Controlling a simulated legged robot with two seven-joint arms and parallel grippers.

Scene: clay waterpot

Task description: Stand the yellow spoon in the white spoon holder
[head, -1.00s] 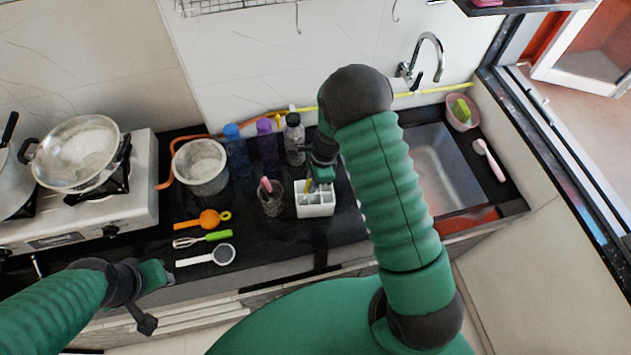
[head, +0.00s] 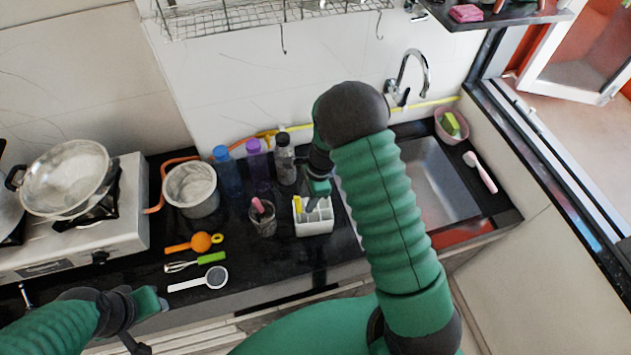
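The white spoon holder (head: 318,228) stands on the dark counter, left of the sink, with several compartments. A yellow piece, likely the yellow spoon (head: 298,204), shows upright at its back left compartment; its lower part is hidden. My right gripper (head: 314,202) is just above the holder, pointing down, right of the yellow piece with a small gap visible. Its fingers are small and dark, so I cannot tell their opening. My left gripper (head: 158,304) hangs at the lower left by the counter's front edge, away from the holder, with nothing visible in it.
A glass with a pink-handled item (head: 261,222) stands close left of the holder. Bottles (head: 285,162) stand behind it. An orange scoop (head: 197,243), green whisk (head: 200,262) and strainer (head: 210,279) lie left. A pot (head: 191,190) and the sink (head: 435,185) flank the area.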

